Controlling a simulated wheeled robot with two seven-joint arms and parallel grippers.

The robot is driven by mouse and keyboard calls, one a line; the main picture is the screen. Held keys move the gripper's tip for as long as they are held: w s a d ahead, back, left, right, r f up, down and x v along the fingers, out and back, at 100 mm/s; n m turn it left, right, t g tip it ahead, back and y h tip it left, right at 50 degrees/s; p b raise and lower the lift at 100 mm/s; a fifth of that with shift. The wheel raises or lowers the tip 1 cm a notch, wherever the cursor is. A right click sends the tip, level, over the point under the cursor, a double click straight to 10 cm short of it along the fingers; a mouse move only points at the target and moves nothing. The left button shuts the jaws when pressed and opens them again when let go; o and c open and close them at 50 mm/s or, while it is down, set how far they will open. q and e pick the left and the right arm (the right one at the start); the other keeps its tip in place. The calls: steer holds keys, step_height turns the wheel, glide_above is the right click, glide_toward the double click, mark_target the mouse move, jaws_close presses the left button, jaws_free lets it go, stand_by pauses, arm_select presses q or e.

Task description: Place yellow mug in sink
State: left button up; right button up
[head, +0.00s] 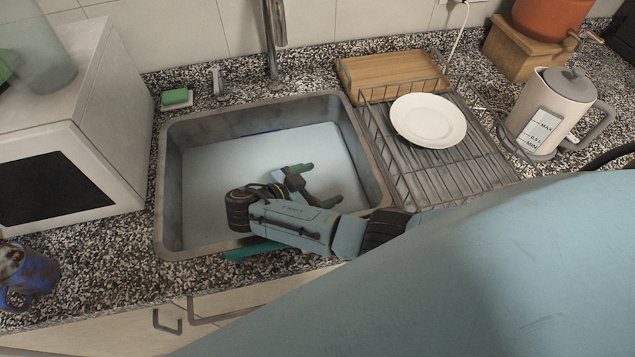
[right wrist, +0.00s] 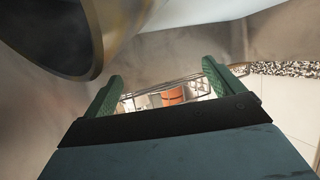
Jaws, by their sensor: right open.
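No yellow mug can be made out for sure in the head view. My right gripper (head: 324,184) is inside the sink (head: 172,190), low over its pale bottom, with its green fingers apart and nothing seen between them. In the right wrist view the open fingers (right wrist: 162,74) also stand apart with empty space between. A large round thing with a tan rim (right wrist: 104,40) fills the upper left there, very close to the camera. I cannot tell if it is the mug. My left gripper is not in view.
A dish rack (head: 405,178) with a white plate (head: 428,119) stands right of the sink, a kettle (head: 550,110) beyond it. A tap (head: 272,40) rises behind the sink. A microwave (head: 125,130) and a blue mug (head: 36,272) are at the left.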

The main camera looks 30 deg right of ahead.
steer(key=shift+r, duration=0.1)
steer(key=shift+r+p, duration=0.65)
steer(key=shift+p, duration=0.1)
steer(key=v, duration=1.2)
steer(key=shift+f, duration=0.2)
